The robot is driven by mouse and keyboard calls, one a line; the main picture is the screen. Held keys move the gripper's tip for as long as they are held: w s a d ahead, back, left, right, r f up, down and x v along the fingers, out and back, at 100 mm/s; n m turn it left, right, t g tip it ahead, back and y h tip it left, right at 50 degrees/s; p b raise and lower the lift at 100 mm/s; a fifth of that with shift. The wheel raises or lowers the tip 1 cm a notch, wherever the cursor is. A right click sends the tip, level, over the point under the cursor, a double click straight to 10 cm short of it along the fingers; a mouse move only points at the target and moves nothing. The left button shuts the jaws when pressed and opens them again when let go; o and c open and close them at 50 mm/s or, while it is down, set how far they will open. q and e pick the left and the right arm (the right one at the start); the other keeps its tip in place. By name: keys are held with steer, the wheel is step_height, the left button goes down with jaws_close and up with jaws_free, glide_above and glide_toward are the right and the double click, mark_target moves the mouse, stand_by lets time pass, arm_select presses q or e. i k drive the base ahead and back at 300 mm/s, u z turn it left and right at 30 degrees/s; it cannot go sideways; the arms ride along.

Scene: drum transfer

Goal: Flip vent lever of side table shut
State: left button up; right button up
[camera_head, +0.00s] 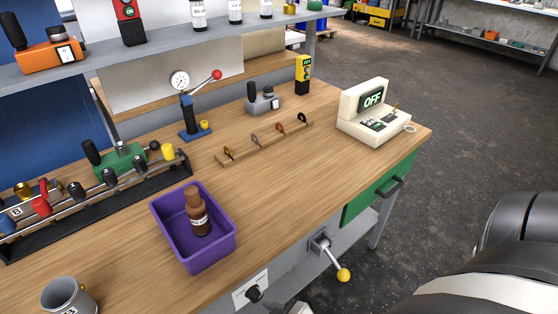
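A wooden-topped table (300,168) fills the middle of the view. A lever with a yellow ball knob (343,274) sticks out from a grey mount (319,244) on its front side, angled down to the right. On the tabletop, a blue-based stand (195,132) carries a gauge and a lever with a red ball knob (216,75), angled up to the right. No label shows which one is the vent lever. Neither gripper is in view. A large dark and light link of my arm covers the lower right corner.
A purple bin (225,250) with a brown bottle (198,214) stands near the front edge. A black rotary knob (254,293) sits on a front panel. A cream box reading OFF (352,125) stands at the right end, above a green drawer (365,198). Floor is clear at right.

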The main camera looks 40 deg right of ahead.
mark_target(344, 274)
steer(key=k, duration=1.2)
steer(key=z, duration=0.6)
steer(key=i, duration=0.95)
steer(key=z, duration=0.15)
steer(key=k, duration=0.9)
steer(key=z, duration=0.4)
